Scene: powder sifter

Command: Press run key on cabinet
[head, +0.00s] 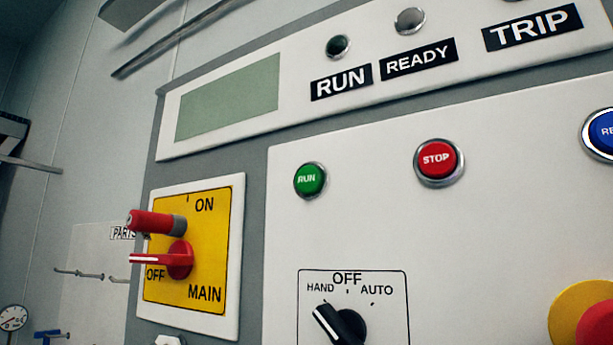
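The green RUN key (310,180) is a round button with a metal rim on the white panel of the cabinet (376,225). It sits left of the red STOP button (437,159). A separate dark green lamp (338,46) above the RUN label looks unlit. Neither of my grippers is in the head view, and nothing covers the RUN key.
Below RUN, a black selector knob (340,325) points toward HAND. A yellow MAIN switch plate (205,235) at left has a red handle (178,260) and a red-grey cylinder (155,222) sticking out. A blue button (602,133) and red-yellow button (590,318) are at right.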

